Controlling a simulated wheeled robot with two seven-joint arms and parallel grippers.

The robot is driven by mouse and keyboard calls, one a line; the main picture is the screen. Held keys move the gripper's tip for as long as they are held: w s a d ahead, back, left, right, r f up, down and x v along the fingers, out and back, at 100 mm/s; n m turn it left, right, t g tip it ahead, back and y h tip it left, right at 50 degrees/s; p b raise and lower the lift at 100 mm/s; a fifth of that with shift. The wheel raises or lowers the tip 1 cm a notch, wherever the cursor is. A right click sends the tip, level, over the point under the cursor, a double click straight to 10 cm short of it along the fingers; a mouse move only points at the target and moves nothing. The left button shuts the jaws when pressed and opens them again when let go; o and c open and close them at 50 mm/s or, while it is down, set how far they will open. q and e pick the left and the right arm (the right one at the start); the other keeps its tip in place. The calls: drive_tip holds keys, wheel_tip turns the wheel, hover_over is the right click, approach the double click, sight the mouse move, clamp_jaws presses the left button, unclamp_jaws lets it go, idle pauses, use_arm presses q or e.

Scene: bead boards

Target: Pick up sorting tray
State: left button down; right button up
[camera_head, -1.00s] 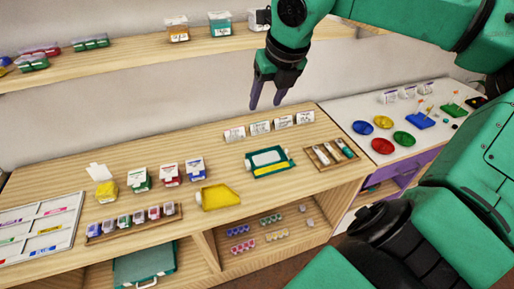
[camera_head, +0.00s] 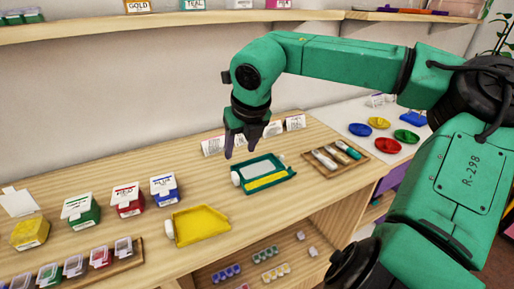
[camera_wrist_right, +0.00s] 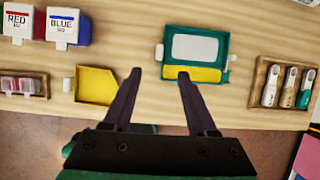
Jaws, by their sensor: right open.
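A shallow yellow tray (camera_head: 200,225) with a white piece at its left end lies near the front edge of the wooden counter. It also shows in the right wrist view (camera_wrist_right: 96,86). A green tray (camera_head: 250,188) with a white panel and a yellow strip lies behind and right of it, also in the right wrist view (camera_wrist_right: 222,62). I cannot tell for sure which one is the sorting tray. My right gripper (camera_head: 240,153) is open and empty above the counter by the green tray. In the wrist view its fingers (camera_wrist_right: 160,73) point between the two trays. My left gripper is out of view.
Coloured label boxes, including a blue one (camera_head: 165,188), stand to the left. White label cards (camera_head: 294,123) stand behind the gripper. A shelf (camera_head: 120,25) runs along the wall above. Coloured dishes (camera_head: 387,146) sit farther right.

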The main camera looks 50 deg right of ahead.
sight(236, 174)
drive_tip(key=p+x, duration=0.2)
drive_tip(key=x, duration=1)
drive_tip(key=shift+s+d+f, duration=0.1)
drive_tip(key=shift+s+f, duration=0.05)
drive_tip(key=shift+f, duration=0.35)
drive_tip(key=shift+r, duration=0.1)
clamp_jaws()
idle(0.4)
